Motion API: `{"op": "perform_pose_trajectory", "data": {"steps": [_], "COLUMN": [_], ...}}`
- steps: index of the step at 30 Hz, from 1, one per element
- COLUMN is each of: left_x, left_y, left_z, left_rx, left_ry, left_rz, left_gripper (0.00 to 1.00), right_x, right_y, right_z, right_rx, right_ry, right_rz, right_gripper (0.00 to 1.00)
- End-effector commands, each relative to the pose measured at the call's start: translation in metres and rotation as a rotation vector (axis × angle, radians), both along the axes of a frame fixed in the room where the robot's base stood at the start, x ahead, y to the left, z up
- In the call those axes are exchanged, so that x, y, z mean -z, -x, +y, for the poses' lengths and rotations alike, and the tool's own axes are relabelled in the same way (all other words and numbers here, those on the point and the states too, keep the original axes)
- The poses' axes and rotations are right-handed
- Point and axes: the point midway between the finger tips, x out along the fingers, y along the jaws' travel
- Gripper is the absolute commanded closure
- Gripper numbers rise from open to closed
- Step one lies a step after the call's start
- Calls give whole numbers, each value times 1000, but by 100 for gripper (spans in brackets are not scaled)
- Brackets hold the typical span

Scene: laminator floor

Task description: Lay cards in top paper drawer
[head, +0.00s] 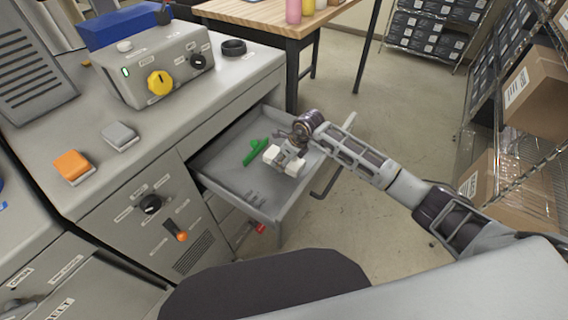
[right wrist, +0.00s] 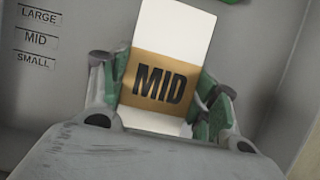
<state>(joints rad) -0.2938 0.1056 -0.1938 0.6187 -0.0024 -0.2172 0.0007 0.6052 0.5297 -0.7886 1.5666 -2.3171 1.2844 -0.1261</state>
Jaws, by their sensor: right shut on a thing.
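The top paper drawer (head: 228,172) is pulled open from the grey cabinet, with labels LARGE, MID and SMALL on its floor. My right gripper (head: 283,162) reaches down into the drawer from the right. In the right wrist view, my right gripper (right wrist: 160,100) is shut on a white card stack (right wrist: 172,35) with a tan band marked MID, its green-padded fingers on both sides. I cannot tell whether the cards touch the drawer floor. My left gripper is not in view.
A green object (head: 255,151) lies in the drawer beside my right gripper; its edge shows in the right wrist view. The drawer's front handle (head: 326,183) sticks out. A control box (head: 155,70) stands on the cabinet. Cartons (head: 530,95) fill the right shelf. Floor beyond the drawer is clear.

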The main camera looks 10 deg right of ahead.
Motion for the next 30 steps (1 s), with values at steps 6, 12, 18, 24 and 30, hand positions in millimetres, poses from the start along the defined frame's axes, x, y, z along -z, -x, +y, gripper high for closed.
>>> {"op": "perform_pose_trajectory", "data": {"steps": [6,12,18,24,30], "left_x": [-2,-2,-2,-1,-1], "left_y": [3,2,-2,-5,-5], "left_z": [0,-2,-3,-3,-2], "left_rx": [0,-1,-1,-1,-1], "left_ry": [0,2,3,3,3], "left_rz": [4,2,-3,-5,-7], "left_gripper": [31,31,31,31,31], "right_x": [22,28,28,31,31], "right_y": [0,0,0,0,0], "right_z": [1,0,0,0,0], "right_rx": [0,0,0,0,0], "right_ry": [-2,-1,-1,0,0], "right_rz": [1,-1,-1,1,1], "right_gripper": [72,72,72,34,18]}}
